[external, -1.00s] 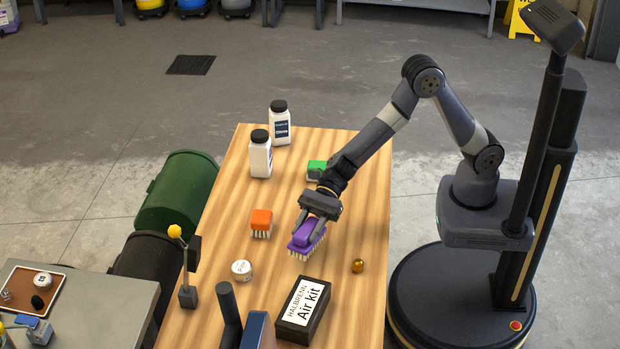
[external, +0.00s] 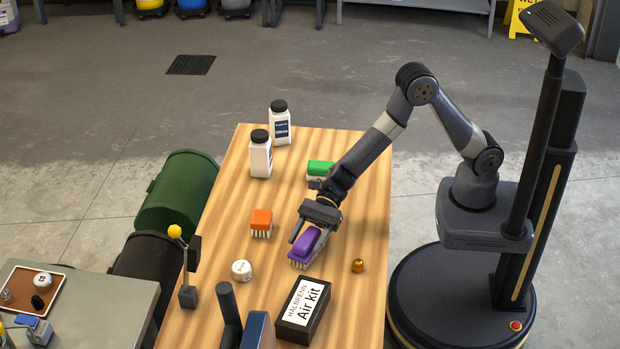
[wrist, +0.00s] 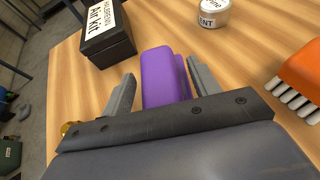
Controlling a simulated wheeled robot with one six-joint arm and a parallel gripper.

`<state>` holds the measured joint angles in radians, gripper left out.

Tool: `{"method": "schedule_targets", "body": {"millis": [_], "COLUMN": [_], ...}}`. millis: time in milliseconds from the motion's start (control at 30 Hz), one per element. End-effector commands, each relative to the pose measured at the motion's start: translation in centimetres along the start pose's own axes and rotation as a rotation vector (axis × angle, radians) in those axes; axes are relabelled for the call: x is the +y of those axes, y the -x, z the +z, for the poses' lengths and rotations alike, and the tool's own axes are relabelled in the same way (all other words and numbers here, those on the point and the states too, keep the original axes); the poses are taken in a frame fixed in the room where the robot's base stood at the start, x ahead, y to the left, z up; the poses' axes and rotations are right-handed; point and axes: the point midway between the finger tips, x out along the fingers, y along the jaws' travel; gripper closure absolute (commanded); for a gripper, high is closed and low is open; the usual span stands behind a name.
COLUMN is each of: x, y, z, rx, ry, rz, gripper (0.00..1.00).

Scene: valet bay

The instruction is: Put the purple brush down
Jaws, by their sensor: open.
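The purple brush (external: 304,243) stands on the wooden table with its pale bristles down, near the middle right of the tabletop. In the wrist view the purple brush (wrist: 163,78) lies between the two grey fingers. My gripper (external: 308,240) is open around it, with a gap showing between the brush and at least one finger. In the wrist view my gripper (wrist: 160,85) has its fingers spread on either side of the brush. The bristles are hidden in the wrist view.
On the table (external: 215,235) are an orange brush (external: 261,221), a green brush (external: 320,168), a white tin (external: 242,270), an Air kit box (external: 303,310), a small amber dome (external: 358,266) and two white bottles (external: 260,158). Bare wood lies left of the purple brush.

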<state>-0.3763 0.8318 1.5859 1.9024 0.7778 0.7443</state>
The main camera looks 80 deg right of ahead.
Motion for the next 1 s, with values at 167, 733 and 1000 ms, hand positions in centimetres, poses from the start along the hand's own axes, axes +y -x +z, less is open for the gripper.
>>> {"method": "schedule_targets", "body": {"millis": [167,733,1000], "x": [0.0,-0.1,0.0], "y": [0.0,9.6,12.0], "z": [0.1,0.3,0.3], "rx": [0.000,0.000,0.000], "ry": [0.000,-0.001,0.000], "rz": [0.000,-0.004,0.000], "gripper": [0.42,0.42,0.42]}}
